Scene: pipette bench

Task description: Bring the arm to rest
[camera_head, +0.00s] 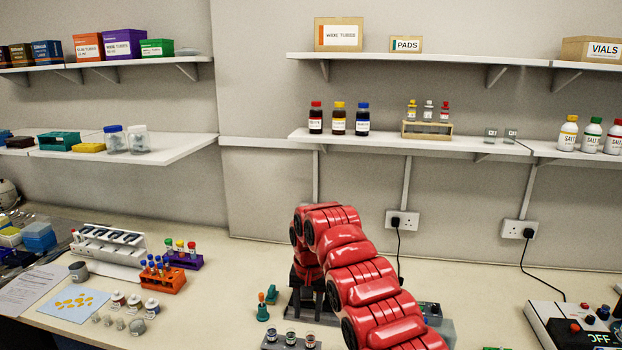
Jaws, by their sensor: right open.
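My right arm is red and comes in from the lower right, bending over the bench. My right gripper (308,284) hangs down at its far end, dark and partly hidden by the arm. It is open, above a dark grey block on the bench, and I see nothing held in it. I cannot tell whether it touches the block. My left gripper is not in view.
A small teal and orange item (263,307) and a tray of vials (290,341) stand close by. An orange tube rack (162,278) and a white rack (108,246) stand left. A control box (570,325) is at right.

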